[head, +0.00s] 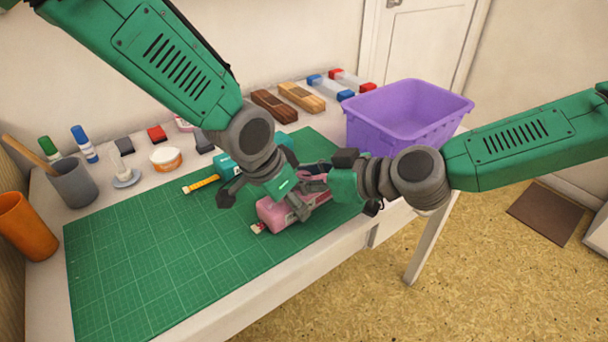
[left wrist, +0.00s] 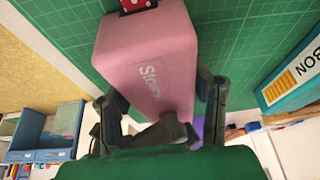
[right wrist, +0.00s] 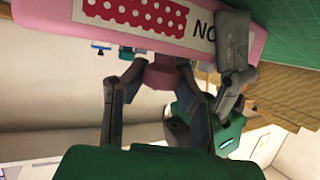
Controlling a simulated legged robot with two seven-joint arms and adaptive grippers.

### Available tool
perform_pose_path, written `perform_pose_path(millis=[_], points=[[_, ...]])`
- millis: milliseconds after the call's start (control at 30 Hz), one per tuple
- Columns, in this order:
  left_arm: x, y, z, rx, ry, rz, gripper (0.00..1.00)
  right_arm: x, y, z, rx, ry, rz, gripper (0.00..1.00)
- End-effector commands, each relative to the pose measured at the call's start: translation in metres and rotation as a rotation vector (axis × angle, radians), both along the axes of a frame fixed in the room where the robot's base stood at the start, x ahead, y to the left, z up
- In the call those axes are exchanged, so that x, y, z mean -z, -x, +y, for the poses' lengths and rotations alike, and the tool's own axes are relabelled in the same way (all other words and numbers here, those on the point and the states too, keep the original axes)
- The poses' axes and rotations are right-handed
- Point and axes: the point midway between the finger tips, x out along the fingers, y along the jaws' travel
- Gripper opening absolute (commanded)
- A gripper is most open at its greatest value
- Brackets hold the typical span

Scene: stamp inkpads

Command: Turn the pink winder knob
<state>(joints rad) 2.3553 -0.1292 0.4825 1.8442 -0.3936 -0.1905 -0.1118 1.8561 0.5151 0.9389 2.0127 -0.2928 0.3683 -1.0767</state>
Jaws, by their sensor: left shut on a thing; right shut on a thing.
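The pink body (head: 270,213) of the device lies on the green mat (head: 150,260), partly hidden by my grippers. A red dotted ribbon end sticks out of it in the left wrist view (left wrist: 138,5). My left gripper (head: 285,208) is shut on the pink body, with one finger on each side in the left wrist view (left wrist: 162,100). The pink winder knob (right wrist: 160,74) projects from the body's side. My right gripper (right wrist: 150,80) has its fingers on either side of this knob and is shut on it. The knob's contact points are partly hidden.
A purple bin (head: 405,115) stands at the back right. Cups, glue and ink pads line the back and left. The mat's front left is clear.

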Motion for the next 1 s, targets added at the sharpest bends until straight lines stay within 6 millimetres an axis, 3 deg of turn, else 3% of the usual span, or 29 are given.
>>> perform_pose_path(millis=[333, 733, 767, 800, 833, 1000], points=[[0.0003, 0.0009, -0.0009, 0.003, 0.0, 0.001, 0.16, -0.0004, 0.0005, 0.0007, 0.235, 0.004, -0.004, 0.0], [0.0003, 0.0009, -0.0011, 0.002, -0.001, 0.002, 0.16, -0.0003, -0.0014, -0.0023, 0.275, 0.001, -0.005, 0.0], [0.0004, 0.001, -0.001, 0.002, -0.001, 0.002, 0.16, -0.0003, -0.0014, -0.0023, 0.275, 0.001, -0.005, 0.26], [0.0004, 0.001, -0.001, 0.002, -0.001, 0.002, 0.16, -0.0003, -0.0014, -0.0023, 0.275, 0.001, -0.005, 0.4], [0.0004, 0.001, -0.0009, 0.002, -0.001, 0.002, 0.16, -0.0003, -0.0013, -0.0023, 0.274, 0.003, -0.005, 0.47], [0.0004, 0.0006, -0.0009, 0.001, -0.001, 0.002, 0.16, -0.0001, -0.0002, -0.0015, 0.271, 0.003, -0.003, 0.47]])
